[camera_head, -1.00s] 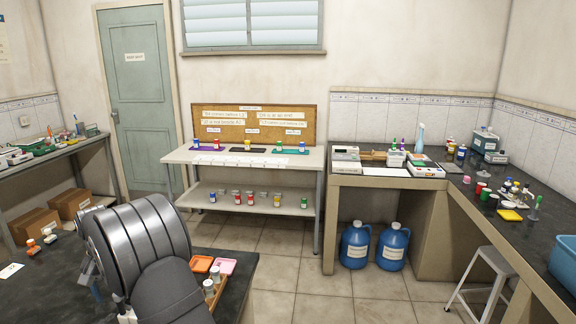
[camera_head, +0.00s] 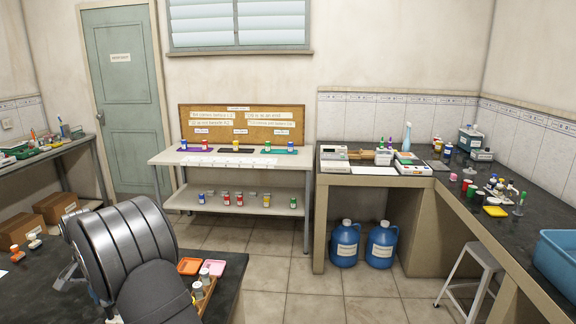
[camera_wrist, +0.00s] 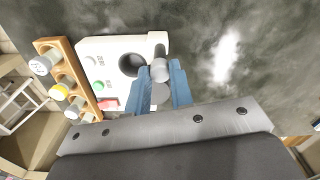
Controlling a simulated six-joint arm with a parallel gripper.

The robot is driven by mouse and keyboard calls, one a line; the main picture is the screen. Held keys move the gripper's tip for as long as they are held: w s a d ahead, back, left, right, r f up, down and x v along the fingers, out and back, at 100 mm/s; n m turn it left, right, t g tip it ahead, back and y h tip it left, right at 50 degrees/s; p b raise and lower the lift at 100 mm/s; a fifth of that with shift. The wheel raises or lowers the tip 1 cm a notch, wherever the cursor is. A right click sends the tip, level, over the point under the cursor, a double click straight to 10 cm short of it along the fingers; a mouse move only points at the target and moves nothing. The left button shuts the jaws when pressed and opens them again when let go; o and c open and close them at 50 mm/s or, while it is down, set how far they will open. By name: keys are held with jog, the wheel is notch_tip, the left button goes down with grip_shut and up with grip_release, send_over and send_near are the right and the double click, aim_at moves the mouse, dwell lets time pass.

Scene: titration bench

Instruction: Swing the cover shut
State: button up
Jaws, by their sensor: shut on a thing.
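In the wrist view, a white device (camera_wrist: 96,48) with a dark round well (camera_wrist: 131,65) stands on the dark bench. It has a green button and a red patch on its face. My gripper (camera_wrist: 161,84) is at its right edge, with its two blue fingers closed around a small grey rounded piece (camera_wrist: 160,68). This piece appears to belong to the cover, beside the well, and the well looks uncovered. The fingers hide part of the piece. In the head view my arm hides the device and the gripper's hold.
A wooden rack (camera_wrist: 69,80) with several capped vials stands left of the device. Bare dark bench (camera_wrist: 255,55) lies right of the device. Shelves and a side counter stand farther off.

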jog(key=m, duration=0.8)
jog(key=shift+m, duration=0.4)
jog(key=o, duration=1.3)
jog(key=shift+o, duration=0.2)
jog(key=shift+r, duration=0.15)
jog(key=shift+r, duration=3.35)
